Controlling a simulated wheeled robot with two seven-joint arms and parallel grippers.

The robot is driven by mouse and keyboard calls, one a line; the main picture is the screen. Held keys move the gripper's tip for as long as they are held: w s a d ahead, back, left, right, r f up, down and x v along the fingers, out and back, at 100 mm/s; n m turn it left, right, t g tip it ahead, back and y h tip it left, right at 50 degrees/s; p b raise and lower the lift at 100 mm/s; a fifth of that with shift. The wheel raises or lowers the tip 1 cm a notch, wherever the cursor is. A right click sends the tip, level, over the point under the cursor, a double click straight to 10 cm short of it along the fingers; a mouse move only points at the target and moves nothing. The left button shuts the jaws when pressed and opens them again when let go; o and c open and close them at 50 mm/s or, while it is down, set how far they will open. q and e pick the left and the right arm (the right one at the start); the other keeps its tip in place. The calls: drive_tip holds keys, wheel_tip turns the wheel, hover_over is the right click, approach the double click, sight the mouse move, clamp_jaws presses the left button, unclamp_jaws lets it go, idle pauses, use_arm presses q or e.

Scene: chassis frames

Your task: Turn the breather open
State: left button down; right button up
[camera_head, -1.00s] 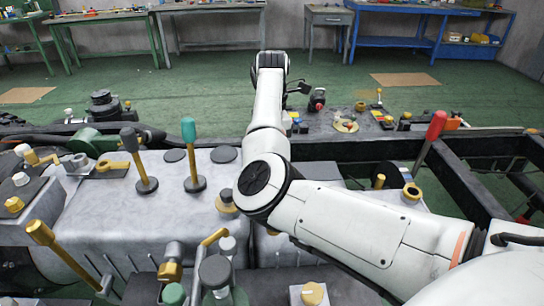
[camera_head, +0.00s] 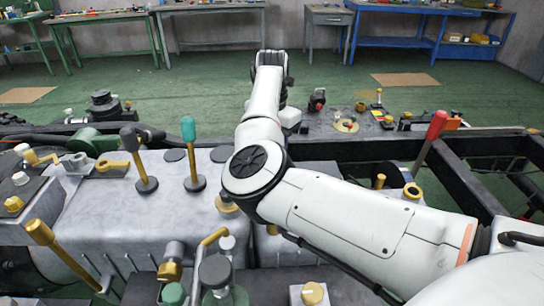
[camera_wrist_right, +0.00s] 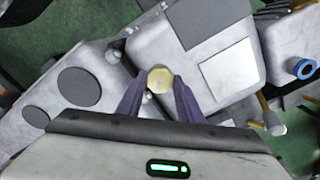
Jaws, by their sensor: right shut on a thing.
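In the right wrist view, a brass hex-topped cap (camera_wrist_right: 160,78), which I take to be the breather, sits between the two dark fingers of my right gripper (camera_wrist_right: 160,88). The fingers are closed on its sides. Its lower part is hidden by the fingers and the hand. In the head view, my right arm reaches across the middle of the chassis and hides the cap and the fingers. My left gripper does not show.
Upright levers with a green knob (camera_head: 189,130), a grey knob (camera_head: 128,139) and a red knob (camera_head: 437,124) stand around the arm. A yellow-handled lever (camera_head: 60,250) leans at the front left. Dark frame rails (camera_head: 460,180) run at the right.

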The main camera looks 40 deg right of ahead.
drive_tip(key=n, duration=0.5)
drive_tip(key=shift+r+n, duration=0.1)
drive_tip(key=shift+n, duration=0.2)
drive_tip(key=n, duration=0.5)
drive_tip(key=shift+n, duration=0.3)
drive_tip(key=o, duration=1.1)
drive_tip(key=shift+c, duration=0.2)
wheel_tip(320, 180, up, 10)
drive_tip(key=shift+r+b, duration=0.15)
drive_tip(key=shift+b, duration=0.2)
